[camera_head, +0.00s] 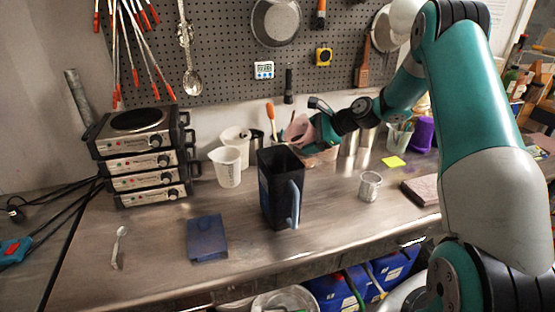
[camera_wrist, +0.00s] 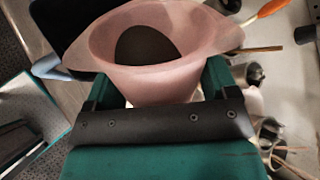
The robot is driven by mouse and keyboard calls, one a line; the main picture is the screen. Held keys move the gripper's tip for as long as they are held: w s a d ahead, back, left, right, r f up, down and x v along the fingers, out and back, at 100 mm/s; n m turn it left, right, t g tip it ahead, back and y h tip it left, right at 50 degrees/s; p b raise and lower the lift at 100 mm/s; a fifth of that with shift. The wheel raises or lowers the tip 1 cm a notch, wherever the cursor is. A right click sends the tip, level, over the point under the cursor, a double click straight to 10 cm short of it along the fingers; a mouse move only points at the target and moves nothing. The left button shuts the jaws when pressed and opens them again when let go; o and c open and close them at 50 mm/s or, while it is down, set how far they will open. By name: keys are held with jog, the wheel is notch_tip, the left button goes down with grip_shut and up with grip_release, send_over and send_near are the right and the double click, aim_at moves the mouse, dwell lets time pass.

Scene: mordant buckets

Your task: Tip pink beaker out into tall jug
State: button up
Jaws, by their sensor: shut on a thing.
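The pink beaker (camera_head: 298,129) is held up behind and just above the tall jug's rim, a little to its right in the head view. My gripper (camera_head: 308,132) is shut on it, with one finger on each side in the wrist view (camera_wrist: 158,84). The wrist view looks into the beaker's wide mouth (camera_wrist: 205,35), where a dark round patch shows; I cannot tell whether it is contents. The tall jug (camera_head: 268,208) is black, square and upright on the bench, with a grey-blue handle. Part of it shows beyond the beaker in the wrist view (camera_wrist: 62,22).
White measuring jugs (camera_head: 227,168) stand left of the tall jug. A small metal cup (camera_head: 370,187) stands to its right, and a dark blue flat box (camera_head: 206,238) lies at front left. Stacked hotplates (camera_head: 145,155) stand at back left. The front middle of the bench is clear.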

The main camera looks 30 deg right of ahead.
jog(key=shift+a+f+n+h+b, duration=0.1)
jog(key=shift+f+n+h+b, duration=0.15)
jog(key=shift+h+b, duration=0.5)
dwell(0.4)
